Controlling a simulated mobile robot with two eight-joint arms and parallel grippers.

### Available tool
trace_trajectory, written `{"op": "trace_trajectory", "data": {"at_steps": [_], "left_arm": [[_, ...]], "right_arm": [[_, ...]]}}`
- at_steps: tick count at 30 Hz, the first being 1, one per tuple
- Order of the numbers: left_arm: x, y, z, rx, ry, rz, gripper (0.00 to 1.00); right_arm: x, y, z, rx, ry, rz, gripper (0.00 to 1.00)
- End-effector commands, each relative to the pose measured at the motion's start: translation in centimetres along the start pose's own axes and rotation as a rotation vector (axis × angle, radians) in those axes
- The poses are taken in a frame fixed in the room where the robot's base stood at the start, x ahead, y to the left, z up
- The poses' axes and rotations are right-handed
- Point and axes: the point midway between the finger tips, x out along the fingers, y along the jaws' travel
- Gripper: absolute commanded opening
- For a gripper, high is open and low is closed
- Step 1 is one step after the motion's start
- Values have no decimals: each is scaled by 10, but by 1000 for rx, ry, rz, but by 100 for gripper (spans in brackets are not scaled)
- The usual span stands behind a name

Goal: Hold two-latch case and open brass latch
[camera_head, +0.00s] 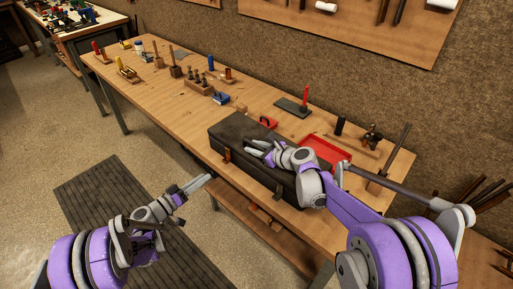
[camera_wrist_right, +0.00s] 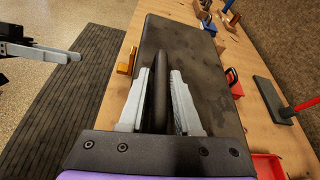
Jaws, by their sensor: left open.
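The dark two-latch case (camera_head: 234,128) lies on the workbench near its front edge, lid down. A brass-orange latch (camera_head: 227,155) is on its front face at the left; it also shows beside the case in the right wrist view (camera_wrist_right: 126,67). My left gripper (camera_head: 207,179) is open and empty, in front of the bench, apart from the case.
A red tray (camera_head: 326,152) lies right of the case, behind my right arm. A red-handled tool on a dark plate (camera_head: 292,106) and several hand tools stand further back and left. The floor by the dark mat (camera_head: 95,190) is clear.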

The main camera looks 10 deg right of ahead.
Motion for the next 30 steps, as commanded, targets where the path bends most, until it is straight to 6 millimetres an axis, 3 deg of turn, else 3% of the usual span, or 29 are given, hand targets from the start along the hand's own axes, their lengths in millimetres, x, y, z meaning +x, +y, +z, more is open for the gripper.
{"op": "trace_trajectory", "data": {"at_steps": [2, 7, 30], "left_arm": [[0, 0, 0, 0, 0, 0, 50], [0, 0, 0, 0, 0, 0, 50], [0, 0, 0, 0, 0, 0, 50]], "right_arm": [[0, 0, 0, 0, 0, 0, 30], [0, 0, 0, 0, 0, 0, 0], [0, 0, 0, 0, 0, 0, 0]]}}
